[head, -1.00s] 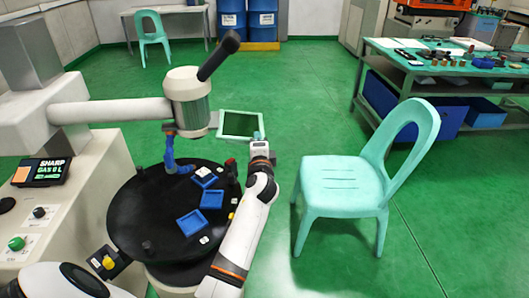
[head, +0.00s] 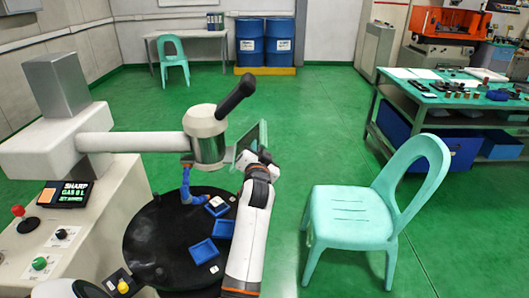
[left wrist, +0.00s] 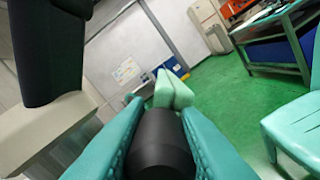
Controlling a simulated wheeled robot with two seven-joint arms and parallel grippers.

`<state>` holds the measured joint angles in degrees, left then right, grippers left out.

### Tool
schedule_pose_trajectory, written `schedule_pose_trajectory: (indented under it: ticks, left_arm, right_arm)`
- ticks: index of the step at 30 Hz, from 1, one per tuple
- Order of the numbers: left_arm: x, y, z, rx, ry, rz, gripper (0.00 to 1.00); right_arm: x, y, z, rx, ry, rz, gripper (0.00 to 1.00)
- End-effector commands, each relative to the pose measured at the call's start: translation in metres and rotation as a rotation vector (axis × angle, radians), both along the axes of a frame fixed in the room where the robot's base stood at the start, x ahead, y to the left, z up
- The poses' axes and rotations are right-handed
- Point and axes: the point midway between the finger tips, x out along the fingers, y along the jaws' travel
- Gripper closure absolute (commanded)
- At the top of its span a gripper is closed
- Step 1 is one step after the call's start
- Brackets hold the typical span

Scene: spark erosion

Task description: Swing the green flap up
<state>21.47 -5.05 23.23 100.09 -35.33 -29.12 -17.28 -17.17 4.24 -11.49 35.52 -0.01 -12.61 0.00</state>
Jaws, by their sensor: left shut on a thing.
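The green flap (head: 249,145) is a thin green-framed panel beside the white column head over the round black table. It stands steeply tilted, close to upright, in the head view. My left gripper (head: 255,161) is at its lower right edge, and the fingertips are partly hidden there. In the left wrist view the teal fingers of my left gripper (left wrist: 165,125) are shut on a black cylindrical piece (left wrist: 166,148). How this piece joins the flap cannot be seen. My right gripper is not in view.
The round black table (head: 150,238) carries blue trays (head: 203,251) and a blue nozzle (head: 186,184). A control panel (head: 65,194) stands at the left. A mint chair (head: 350,215) stands at the right, before a workbench (head: 440,98). Green floor lies open behind the flap.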

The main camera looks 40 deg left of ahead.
Motion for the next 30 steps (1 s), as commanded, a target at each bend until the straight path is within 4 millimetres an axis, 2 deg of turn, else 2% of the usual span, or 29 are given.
schedule_pose_trajectory:
  ticks: [1,9,18,30]
  left_arm:
    - [-0.002,0.003,0.009,-0.03,-0.027,0.001,1.0]
    - [-0.013,0.018,0.021,-0.178,-0.138,0.001,1.0]
    - [-0.02,0.026,0.025,-0.262,-0.201,0.001,1.0]
    - [-0.021,0.028,0.025,-0.279,-0.214,0.0,1.0]
  right_arm:
    - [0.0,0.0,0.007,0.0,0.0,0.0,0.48]
    - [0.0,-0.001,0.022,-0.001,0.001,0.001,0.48]
    - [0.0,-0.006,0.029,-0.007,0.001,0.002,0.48]
    - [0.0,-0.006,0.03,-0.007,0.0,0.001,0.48]
